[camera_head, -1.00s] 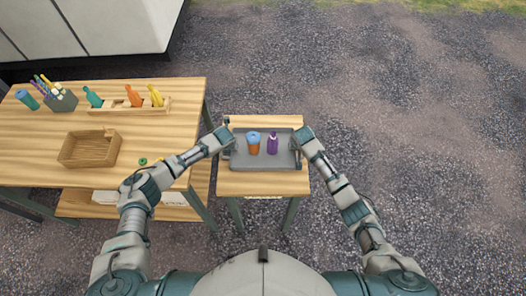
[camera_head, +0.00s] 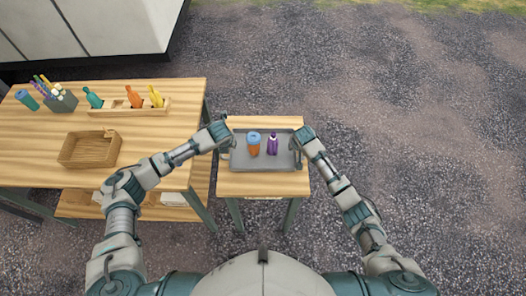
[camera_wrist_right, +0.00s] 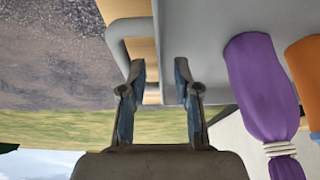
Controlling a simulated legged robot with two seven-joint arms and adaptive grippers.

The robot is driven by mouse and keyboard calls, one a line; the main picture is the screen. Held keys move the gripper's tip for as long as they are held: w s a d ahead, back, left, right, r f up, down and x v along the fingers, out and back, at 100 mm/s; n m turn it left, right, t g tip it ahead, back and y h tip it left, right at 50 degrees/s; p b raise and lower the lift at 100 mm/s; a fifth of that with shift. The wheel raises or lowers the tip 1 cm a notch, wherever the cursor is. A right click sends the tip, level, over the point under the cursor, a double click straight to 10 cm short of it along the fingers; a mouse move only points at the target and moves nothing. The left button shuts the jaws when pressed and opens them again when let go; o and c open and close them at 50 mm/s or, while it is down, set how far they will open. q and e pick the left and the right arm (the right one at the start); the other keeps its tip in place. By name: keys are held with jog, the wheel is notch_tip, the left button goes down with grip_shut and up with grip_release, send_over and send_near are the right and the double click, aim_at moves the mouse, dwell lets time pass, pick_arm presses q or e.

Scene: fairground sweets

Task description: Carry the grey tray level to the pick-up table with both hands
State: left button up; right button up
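The grey tray (camera_head: 265,166) lies flat on a small wooden table (camera_head: 262,185). An orange cup with a blue top (camera_head: 254,146) and a purple tied bag (camera_head: 272,146) stand on it. My left gripper (camera_head: 227,140) is at the tray's left end; its fingers are too small to read. My right gripper (camera_head: 298,142) is at the tray's right end. In the right wrist view its two fingers (camera_wrist_right: 158,80) are apart, close to the tray's grey handle (camera_wrist_right: 116,45). The purple bag (camera_wrist_right: 262,90) and part of the orange cup (camera_wrist_right: 305,70) show beside them.
Open gravel (camera_head: 400,120) lies to the right and behind.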

jog(key=v, duration=1)
jog(key=shift+r, duration=0.15)
pick_arm(q)
jog(key=shift+f, duration=0.1)
pick_arm(e)
jog(key=shift+s, duration=0.2)
